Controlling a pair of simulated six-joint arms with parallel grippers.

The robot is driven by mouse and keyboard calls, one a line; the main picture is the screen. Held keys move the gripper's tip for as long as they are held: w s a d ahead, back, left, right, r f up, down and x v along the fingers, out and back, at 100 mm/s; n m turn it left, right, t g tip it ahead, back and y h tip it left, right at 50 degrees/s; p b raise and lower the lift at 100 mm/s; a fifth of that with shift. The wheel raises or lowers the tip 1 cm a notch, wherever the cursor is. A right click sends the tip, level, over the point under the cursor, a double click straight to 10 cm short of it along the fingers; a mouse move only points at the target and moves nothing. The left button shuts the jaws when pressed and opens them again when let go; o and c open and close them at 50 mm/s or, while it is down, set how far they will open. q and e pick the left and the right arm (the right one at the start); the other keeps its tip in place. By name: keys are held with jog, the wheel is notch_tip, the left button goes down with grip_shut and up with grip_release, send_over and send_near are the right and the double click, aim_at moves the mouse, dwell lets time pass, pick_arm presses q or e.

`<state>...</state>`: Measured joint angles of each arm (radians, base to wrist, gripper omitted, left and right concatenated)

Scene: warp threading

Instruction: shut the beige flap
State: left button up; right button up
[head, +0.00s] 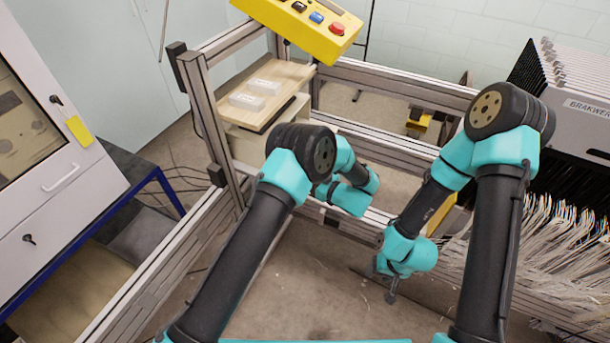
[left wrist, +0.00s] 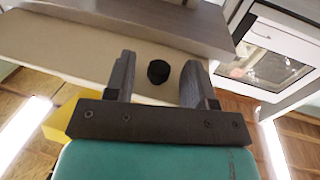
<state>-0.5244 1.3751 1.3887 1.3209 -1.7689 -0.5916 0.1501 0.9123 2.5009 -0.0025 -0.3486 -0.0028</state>
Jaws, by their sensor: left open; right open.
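The beige flap (left wrist: 60,55) shows in the left wrist view as a broad pale panel with a round black knob (left wrist: 158,71). My left gripper (left wrist: 157,62) is open, with one finger on each side of the knob in the picture. I cannot tell whether the fingers touch the knob or the panel. In the head view my left arm hides its own gripper, and I cannot make out the flap clearly there. My right gripper (head: 390,290) points down over the floor at the lower middle, apart from the flap. Its fingers are small in the picture.
A wooden shelf top (head: 292,74) with two white boxes stands behind an aluminium frame (head: 205,110). A yellow button box (head: 300,25) hangs above it. A white cabinet (head: 50,200) stands at left. Pale threads (head: 560,250) hang at right, close to my right arm.

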pick_arm(q)
jog(key=shift+w+a, duration=0.3)
jog(key=shift+a, duration=0.05)
grip_shut()
dwell(0.3)
